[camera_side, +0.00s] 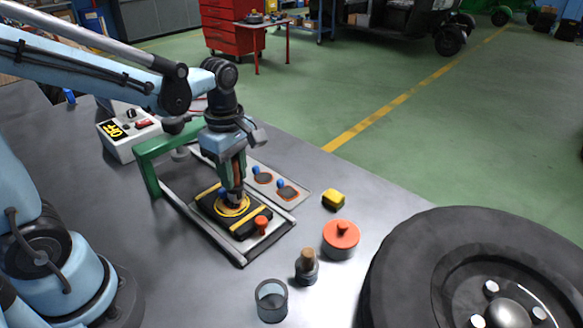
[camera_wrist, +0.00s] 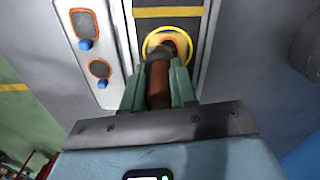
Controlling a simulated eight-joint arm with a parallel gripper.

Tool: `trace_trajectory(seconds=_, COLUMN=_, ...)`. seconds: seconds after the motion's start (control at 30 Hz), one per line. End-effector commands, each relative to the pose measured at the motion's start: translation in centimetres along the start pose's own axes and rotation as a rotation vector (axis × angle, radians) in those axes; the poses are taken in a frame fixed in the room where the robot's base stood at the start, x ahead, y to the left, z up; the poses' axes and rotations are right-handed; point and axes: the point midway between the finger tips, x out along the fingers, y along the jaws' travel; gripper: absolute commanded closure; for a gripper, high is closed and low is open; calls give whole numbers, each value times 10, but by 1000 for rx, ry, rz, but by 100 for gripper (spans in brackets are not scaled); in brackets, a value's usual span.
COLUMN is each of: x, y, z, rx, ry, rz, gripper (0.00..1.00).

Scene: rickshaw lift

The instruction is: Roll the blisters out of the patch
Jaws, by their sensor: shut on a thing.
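My gripper (camera_side: 232,188) is shut on a brown handle (camera_wrist: 158,82), upright over the work. The handle stands between the green fingers in the wrist view. Its lower end reaches into a yellow ring (camera_wrist: 171,34) on a black strip with yellow bands (camera_side: 212,203). An orange-rimmed dark patch (camera_wrist: 180,40) shows inside the ring, partly hidden by the handle's end. I cannot tell whether the tool touches the patch, and no blisters can be made out. The strip lies in a metal frame (camera_side: 240,262) with a green upright bracket (camera_side: 148,172).
A plate with two orange-rimmed patches and blue tabs (camera_side: 289,191) lies behind the frame. A yellow block (camera_side: 333,199), red-lidded tin (camera_side: 341,240), corked bottle (camera_side: 306,268) and grey cup (camera_side: 271,300) stand right of it. A large tyre (camera_side: 400,270) blocks the right. A control box (camera_side: 130,135) stands back left.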

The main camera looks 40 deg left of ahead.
Motion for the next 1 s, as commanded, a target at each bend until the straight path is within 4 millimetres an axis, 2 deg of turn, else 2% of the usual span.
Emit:
trace_trajectory(seconds=0.43, x=0, y=-1, z=0, rx=0, ry=0, rz=0, gripper=100)
trace_trajectory(seconds=1.0, x=2, y=-21, z=-3, rx=0, ry=0, rz=0, gripper=100)
